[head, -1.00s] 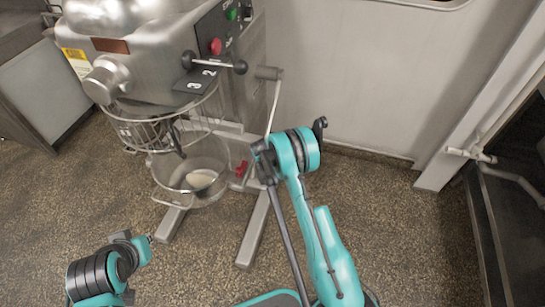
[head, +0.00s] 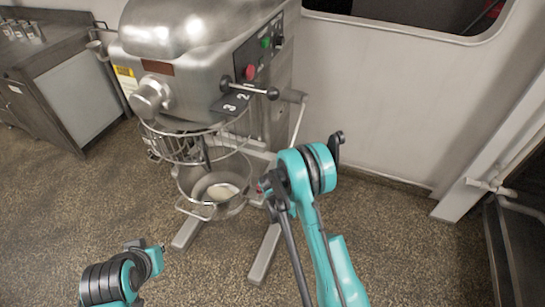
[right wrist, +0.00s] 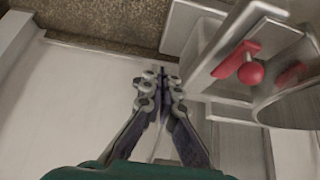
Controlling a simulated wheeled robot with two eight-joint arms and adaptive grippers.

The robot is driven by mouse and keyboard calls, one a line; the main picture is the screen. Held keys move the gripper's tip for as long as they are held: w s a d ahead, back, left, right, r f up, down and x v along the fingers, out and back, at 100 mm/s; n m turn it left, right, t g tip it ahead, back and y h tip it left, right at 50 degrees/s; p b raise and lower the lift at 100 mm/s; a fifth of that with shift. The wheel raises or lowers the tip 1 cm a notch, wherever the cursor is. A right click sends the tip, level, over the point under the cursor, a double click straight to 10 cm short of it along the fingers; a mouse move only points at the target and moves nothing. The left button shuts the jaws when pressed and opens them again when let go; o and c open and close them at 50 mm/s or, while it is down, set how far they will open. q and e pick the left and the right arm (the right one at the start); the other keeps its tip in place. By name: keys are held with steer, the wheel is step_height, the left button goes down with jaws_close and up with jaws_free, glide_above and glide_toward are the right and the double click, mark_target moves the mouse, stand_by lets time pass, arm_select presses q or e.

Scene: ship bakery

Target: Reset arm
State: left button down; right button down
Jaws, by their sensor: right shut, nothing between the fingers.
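My right arm (head: 322,245) reaches up from the bottom of the head view, bent at a teal and black joint in front of the mixer's base. In the right wrist view my right gripper (right wrist: 162,72) is shut and empty, its dark fingers together over a pale surface. Its fingers cannot be made out clearly in the head view. My left arm (head: 122,277) shows only as teal and black links at the lower left. Its gripper is not in view.
A steel mixer (head: 185,60) stands ahead with a bowl (head: 232,208) holding something pale. A red knob (right wrist: 250,73) is right of my right gripper. A steel cabinet (head: 75,95) stands at the left. A white wall (head: 390,110) is behind. Speckled floor (head: 410,260) is clear at lower right.

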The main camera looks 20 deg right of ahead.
steer(key=s+a+r+n+y, duration=0.15)
steer(key=s+r, duration=0.35)
steer(key=r, duration=0.7)
steer(key=s+a+r+n+y, duration=0.15)
steer(key=s+r, duration=0.25)
steer(key=r, duration=0.7)
steer(key=s+a+r+n, duration=0.1)
steer(key=s+r+n, duration=0.1)
steer(key=s, duration=0.8)
steer(key=s+a+r+n+t+y, duration=0.1)
steer(key=s+r, duration=0.4)
steer(key=s, duration=0.6)
steer(key=shift+a+n+t, duration=0.3)
steer(key=shift+a+n, duration=0.35)
steer(key=shift+n, duration=0.05)
steer(key=shift+s+d+f, duration=0.1)
steer(key=shift+s, duration=0.05)
